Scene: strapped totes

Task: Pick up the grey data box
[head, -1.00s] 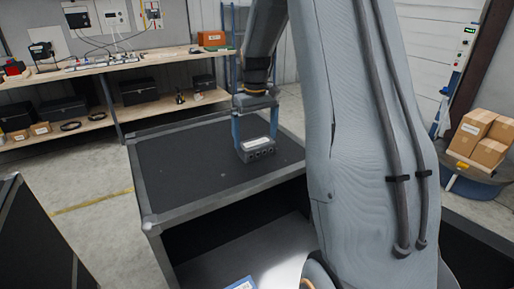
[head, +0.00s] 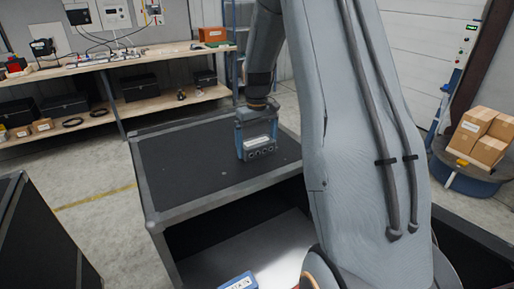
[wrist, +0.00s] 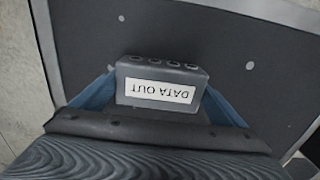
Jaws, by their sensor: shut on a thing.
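The grey data box (head: 259,151) is a small dark grey block with a white label and round ports along one side. In the wrist view its label reads "DATA OUT", upside down, on the box (wrist: 160,72). My gripper (head: 257,137) is shut on the box, with a blue finger on each side; it also shows in the wrist view (wrist: 160,98). The box is over the dark top of a grey-edged case (head: 185,165). I cannot tell whether it touches that top or is just clear of it.
A blue item with a white label (head: 238,283) is at the bottom edge, below the case's open front. A wooden bench (head: 150,58) with gear stands behind. Cardboard boxes (head: 488,150) are at the right. Another dark case (head: 35,240) stands at the left, with floor between.

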